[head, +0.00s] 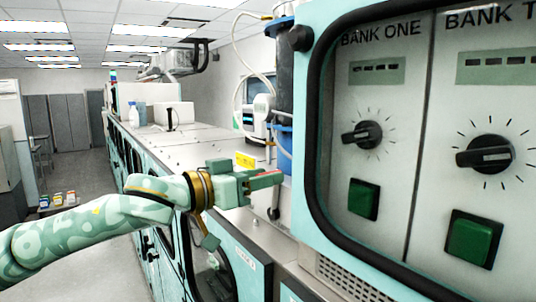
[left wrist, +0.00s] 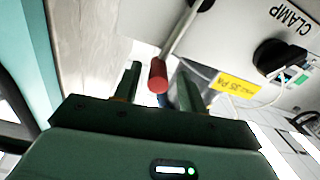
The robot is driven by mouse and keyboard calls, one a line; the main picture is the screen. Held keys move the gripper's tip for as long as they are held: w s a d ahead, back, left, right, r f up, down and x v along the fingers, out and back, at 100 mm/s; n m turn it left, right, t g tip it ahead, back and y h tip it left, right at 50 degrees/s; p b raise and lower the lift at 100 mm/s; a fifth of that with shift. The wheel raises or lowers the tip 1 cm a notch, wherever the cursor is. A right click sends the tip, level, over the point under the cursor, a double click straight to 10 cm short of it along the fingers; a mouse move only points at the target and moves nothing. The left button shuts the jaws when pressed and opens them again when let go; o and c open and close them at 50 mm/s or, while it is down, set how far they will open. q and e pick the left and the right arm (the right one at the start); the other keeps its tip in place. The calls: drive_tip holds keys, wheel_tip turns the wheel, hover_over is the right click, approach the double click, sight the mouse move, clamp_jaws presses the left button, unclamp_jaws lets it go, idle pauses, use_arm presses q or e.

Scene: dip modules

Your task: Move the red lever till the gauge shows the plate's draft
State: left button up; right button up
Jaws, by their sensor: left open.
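The red lever's knob (left wrist: 158,76) shows in the left wrist view at the end of a pale metal rod. My left gripper (left wrist: 160,72) is open, with one finger on each side of the knob and a gap visible on both sides. In the head view my left gripper (head: 268,180) reaches in above the bench, and a thin strip of red shows at its fingers. The yellow plate (left wrist: 237,87) carries upside-down writing, too small to read surely. It also shows in the head view (head: 245,160). I cannot make out the gauge. My right gripper is out of view.
A large teal-framed panel (head: 370,225) with BANK ONE dials and green buttons stands close on the right. A blue-capped cylinder (head: 285,55) with hoses stands behind my gripper. In the left wrist view a black knob (left wrist: 275,58) sits near the word CLAMP.

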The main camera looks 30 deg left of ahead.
use_arm(q)
drive_tip(key=shift+p+x, duration=0.35)
drive_tip(key=shift+x, duration=0.6)
drive_tip(key=shift+s+d+f, duration=0.1)
drive_tip(key=shift+s, duration=0.05)
clamp_jaws()
drive_tip(key=a+n, duration=0.2)
drive_tip(key=n, duration=0.1)
drive_tip(key=shift+w, duration=0.4)
unclamp_jaws()
